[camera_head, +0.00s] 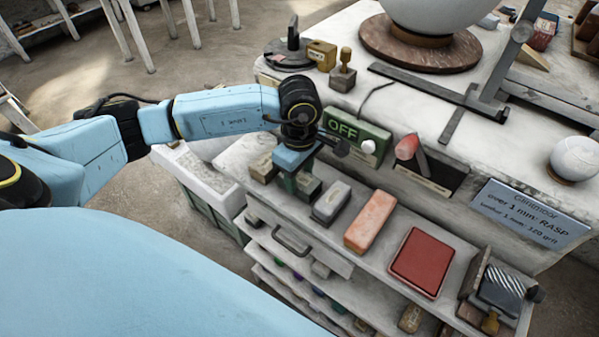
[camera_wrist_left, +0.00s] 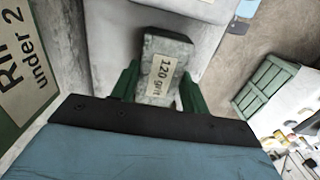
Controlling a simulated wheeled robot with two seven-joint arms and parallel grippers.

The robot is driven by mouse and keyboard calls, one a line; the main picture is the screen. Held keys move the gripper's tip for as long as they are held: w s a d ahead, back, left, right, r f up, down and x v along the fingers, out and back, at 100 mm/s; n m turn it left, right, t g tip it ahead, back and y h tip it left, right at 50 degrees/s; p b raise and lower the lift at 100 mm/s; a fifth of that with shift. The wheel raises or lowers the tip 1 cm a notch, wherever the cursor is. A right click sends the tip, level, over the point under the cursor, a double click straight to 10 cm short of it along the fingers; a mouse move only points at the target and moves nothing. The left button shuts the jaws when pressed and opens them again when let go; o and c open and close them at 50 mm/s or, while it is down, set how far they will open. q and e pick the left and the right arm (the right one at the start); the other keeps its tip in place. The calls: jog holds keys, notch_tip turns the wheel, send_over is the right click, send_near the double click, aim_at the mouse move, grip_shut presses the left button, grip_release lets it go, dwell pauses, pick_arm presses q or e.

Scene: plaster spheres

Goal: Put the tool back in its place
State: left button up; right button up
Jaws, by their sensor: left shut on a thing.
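My left gripper (camera_head: 293,180) points down over the left part of the shelf ledge on the front of the workbench. It is shut on a grey block labelled "120 grit" (camera_wrist_left: 163,78), with one green finger on each side of it in the left wrist view. In the head view the block (camera_head: 309,187) is partly hidden by the gripper. I cannot tell whether it touches the ledge. A tan-grey block (camera_head: 263,168) lies left of the gripper, and a grey block (camera_head: 331,203) lies right of it. My right gripper is not in view.
An orange block (camera_head: 370,221), a red pad (camera_head: 420,263) and a ridged metal roller (camera_head: 502,286) lie further right on the ledge. A green "OFF" box (camera_head: 355,137) stands behind the gripper. A white sphere (camera_head: 576,158) rests at right.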

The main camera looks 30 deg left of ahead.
aim_at(299, 177)
pick_arm(q)
jog(key=o, duration=1.1)
notch_tip(299, 177, up, 12)
jog(key=shift+r, duration=0.1)
